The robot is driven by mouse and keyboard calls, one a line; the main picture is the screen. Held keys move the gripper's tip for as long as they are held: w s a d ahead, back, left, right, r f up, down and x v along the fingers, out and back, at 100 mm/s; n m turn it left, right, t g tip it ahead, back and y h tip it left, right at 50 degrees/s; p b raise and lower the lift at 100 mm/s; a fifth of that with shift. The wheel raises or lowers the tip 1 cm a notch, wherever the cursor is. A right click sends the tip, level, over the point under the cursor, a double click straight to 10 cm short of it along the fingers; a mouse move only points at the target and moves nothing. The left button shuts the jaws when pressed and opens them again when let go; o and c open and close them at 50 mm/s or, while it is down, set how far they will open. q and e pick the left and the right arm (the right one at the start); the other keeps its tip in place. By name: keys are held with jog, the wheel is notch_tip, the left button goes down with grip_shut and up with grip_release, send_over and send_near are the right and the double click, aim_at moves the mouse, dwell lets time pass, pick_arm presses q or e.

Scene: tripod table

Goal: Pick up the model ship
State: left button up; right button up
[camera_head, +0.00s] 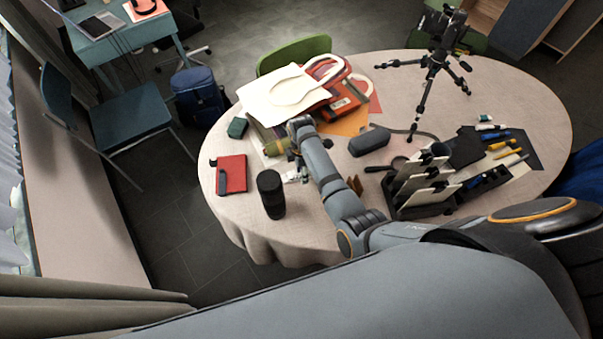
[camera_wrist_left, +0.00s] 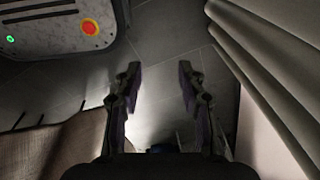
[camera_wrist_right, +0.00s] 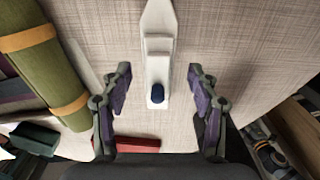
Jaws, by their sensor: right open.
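The model ship (camera_wrist_right: 157,60) is a narrow white hull with stepped blocks and a dark blue funnel, lying on the cloth-covered table. In the right wrist view my right gripper (camera_wrist_right: 160,74) is open, with one finger on each side of the ship and visible gaps to it. In the head view a small white part of the ship (camera_head: 292,177) shows beside my right wrist; the rest is hidden by the arm. My left gripper (camera_wrist_left: 160,73) is open and empty over the floor, away from the table, and is out of the head view.
A green roll with orange bands (camera_wrist_right: 42,62) lies left of the ship. A black organizer (camera_head: 425,187) is to the right; a tripod (camera_head: 432,75) stands behind.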

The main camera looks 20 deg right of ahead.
jog(key=shift+f, duration=0.55)
jog(key=shift+w+f, duration=0.15)
jog(key=shift+f, duration=0.1)
grip_shut()
pick_arm(q)
jog(key=shift+s+f, duration=0.2)
jog(key=shift+s, duration=0.65)
pick_arm(e)
jog(key=shift+r, duration=0.1)
jog(key=shift+r, duration=0.45)
jog(key=s+d+r, duration=0.4)
jog(key=s+r, duration=0.8)
jog(key=s, duration=0.1)
jog(key=shift+s, duration=0.3)
